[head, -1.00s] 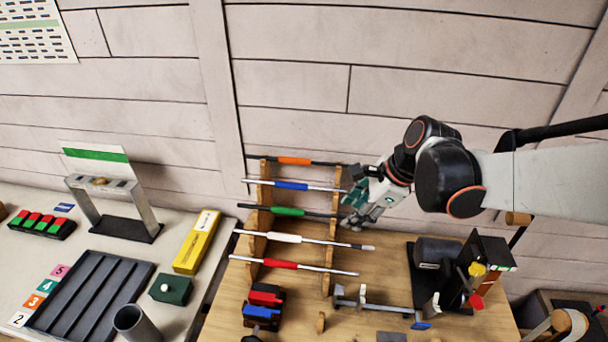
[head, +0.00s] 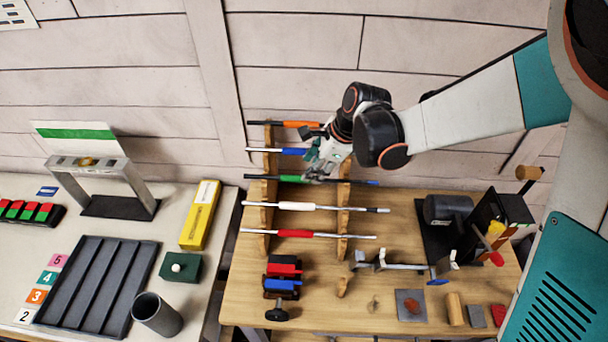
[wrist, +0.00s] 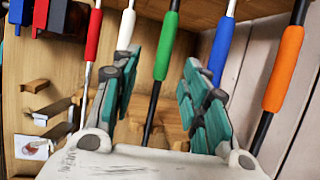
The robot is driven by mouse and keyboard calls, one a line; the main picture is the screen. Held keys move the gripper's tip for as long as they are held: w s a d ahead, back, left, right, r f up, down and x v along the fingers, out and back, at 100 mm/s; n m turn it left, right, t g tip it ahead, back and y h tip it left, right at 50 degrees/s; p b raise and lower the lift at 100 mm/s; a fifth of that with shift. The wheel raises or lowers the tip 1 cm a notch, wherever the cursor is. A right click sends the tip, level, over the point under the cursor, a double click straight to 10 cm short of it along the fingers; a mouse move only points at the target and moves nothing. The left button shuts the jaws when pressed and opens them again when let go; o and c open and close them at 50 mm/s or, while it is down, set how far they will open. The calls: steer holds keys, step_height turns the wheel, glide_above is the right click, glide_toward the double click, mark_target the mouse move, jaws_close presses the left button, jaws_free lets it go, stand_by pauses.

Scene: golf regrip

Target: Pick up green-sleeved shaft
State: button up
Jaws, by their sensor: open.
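The green-sleeved shaft (head: 289,179) lies across the wooden rack, third from the top, with a black shaft on each side of its green sleeve. In the wrist view its green sleeve (wrist: 166,47) runs between the two open fingers. My gripper (head: 312,172) is open just beside and above this shaft, right of the green sleeve; in the wrist view the gripper (wrist: 158,85) has teal pads on both sides of the shaft. No finger is seen clamped on it. The fingertips partly cover the shaft in the head view.
The blue-sleeved shaft (head: 293,151) and white-sleeved shaft (head: 296,206) lie close on either side. The orange-sleeved (head: 300,124) and red-sleeved (head: 296,233) shafts are at the ends of the wooden rack (head: 343,223). A red and blue clamp (head: 283,275) stands in front.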

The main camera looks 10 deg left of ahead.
steer(key=x, duration=0.5)
steer(key=shift+w+a+f, duration=0.15)
steer(key=shift+w+a, duration=0.25)
steer(key=shift+a, duration=0.05)
steer(key=shift+a+f, duration=0.2)
steer(key=shift+f, duration=0.35)
steer(key=shift+c, duration=0.2)
jaws_close()
